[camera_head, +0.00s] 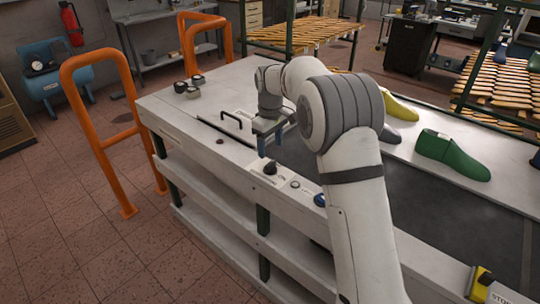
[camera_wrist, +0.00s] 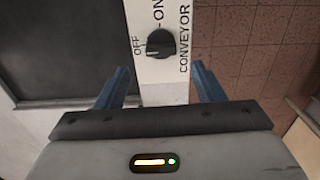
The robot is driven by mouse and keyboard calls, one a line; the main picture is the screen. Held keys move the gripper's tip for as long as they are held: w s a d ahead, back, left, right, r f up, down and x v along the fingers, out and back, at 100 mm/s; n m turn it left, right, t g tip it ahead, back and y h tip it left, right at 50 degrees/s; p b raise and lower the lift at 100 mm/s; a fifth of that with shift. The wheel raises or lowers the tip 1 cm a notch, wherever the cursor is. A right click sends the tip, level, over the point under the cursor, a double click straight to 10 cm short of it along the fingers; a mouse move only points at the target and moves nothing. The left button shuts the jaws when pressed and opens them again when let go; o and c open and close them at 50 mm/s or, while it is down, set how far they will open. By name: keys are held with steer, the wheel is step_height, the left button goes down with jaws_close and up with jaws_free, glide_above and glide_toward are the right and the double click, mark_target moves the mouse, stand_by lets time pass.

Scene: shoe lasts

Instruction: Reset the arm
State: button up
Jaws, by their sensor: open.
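My gripper (camera_head: 268,142) is at the end of my white and grey arm, over the left part of the white workbench. In the wrist view my gripper (camera_wrist: 154,88) shows two blue fingers spread apart with nothing between them. Beyond the fingers is a black rotary knob (camera_wrist: 160,43) on a white panel lettered ON, OFF and CONVEYOR. The knob's pointer is toward the OFF side. In the head view a black knob (camera_head: 270,168) stands on the bench edge just below my gripper, apart from it.
A dark conveyor belt (camera_head: 440,215) runs along the bench. A green shoe last (camera_head: 452,155) and a yellow one (camera_head: 400,108) lie beyond it. A black handle (camera_head: 232,118) and small round items (camera_head: 193,91) are at the bench's left. Orange rails (camera_head: 105,130) stand left, over open floor.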

steer(key=shift+r, duration=0.65)
steer(key=shift+r, duration=0.1)
steer(key=s+d+r+m+t, duration=0.1)
steer(key=s+d+r+m, duration=0.25)
steer(key=s+d, duration=0.35)
steer(key=s+d+r+m, duration=0.2)
steer(key=s+d+r, duration=0.3)
steer(key=s, duration=0.4)
steer(key=s+d+f+m+t, duration=0.1)
steer(key=s+d+f+m, duration=0.1)
steer(key=s, duration=0.8)
steer(key=s+d+f+m, duration=0.2)
steer(key=s+d+m, duration=0.1)
steer(key=s, duration=0.7)
steer(key=shift+d+f+t, duration=0.15)
steer(key=shift+d+t, duration=0.25)
steer(key=shift+d, duration=0.05)
